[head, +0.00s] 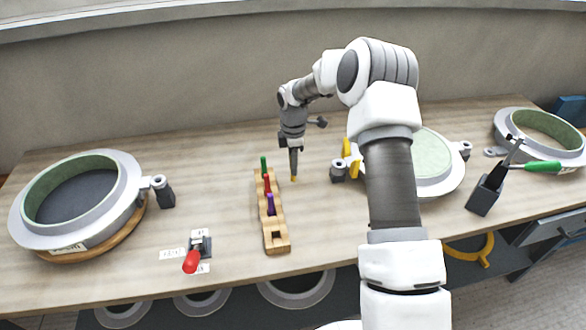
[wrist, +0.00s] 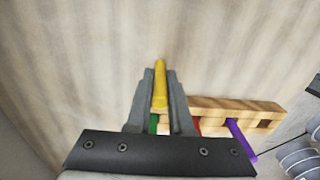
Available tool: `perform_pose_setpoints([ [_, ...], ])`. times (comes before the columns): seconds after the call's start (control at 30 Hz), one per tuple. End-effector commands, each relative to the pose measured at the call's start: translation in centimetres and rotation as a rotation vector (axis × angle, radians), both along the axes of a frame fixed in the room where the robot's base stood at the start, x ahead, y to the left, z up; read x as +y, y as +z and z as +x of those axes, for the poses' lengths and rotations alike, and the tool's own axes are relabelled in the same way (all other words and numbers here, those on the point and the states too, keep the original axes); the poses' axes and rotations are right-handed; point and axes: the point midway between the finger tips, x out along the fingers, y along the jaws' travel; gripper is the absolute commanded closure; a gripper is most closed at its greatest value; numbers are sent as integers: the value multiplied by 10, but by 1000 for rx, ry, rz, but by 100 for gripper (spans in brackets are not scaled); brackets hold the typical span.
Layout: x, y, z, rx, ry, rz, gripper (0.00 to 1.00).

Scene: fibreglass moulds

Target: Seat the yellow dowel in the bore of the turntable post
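My gripper (head: 294,163) points down over the middle of the table, just behind and right of the wooden rack. It is shut on the yellow dowel (wrist: 160,82), which sticks out between the two fingers in the wrist view. In the head view only the dowel's yellow tip (head: 294,180) shows below the fingers. A round wooden turntable (head: 130,228) lies under the left mould (head: 110,215). A dark post (head: 166,197) stands at that mould's right lug. I cannot see into its bore clearly.
The wooden rack (head: 276,247) holds green (head: 263,162), red (head: 267,184) and purple (head: 270,203) dowels; its near square hole is empty. A red-handled clamp (head: 191,262) sits at the front. Another mould (head: 437,165) and a dark tool holder (head: 484,194) stand right.

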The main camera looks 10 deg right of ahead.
Motion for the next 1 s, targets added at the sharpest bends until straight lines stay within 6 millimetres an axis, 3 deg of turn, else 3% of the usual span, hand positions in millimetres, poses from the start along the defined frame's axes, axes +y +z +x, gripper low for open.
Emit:
perform_pose_setpoints([
  [0.07, 0, 0, 0, 0, 0, 0, 100],
  [0.57, 0, 4, 0, -1, 0, 0, 100],
  [0.87, 0, 43, 1, -4, -1, 0, 100],
  [1.0, -22, 58, -18, -1, -4, -1, 100],
])
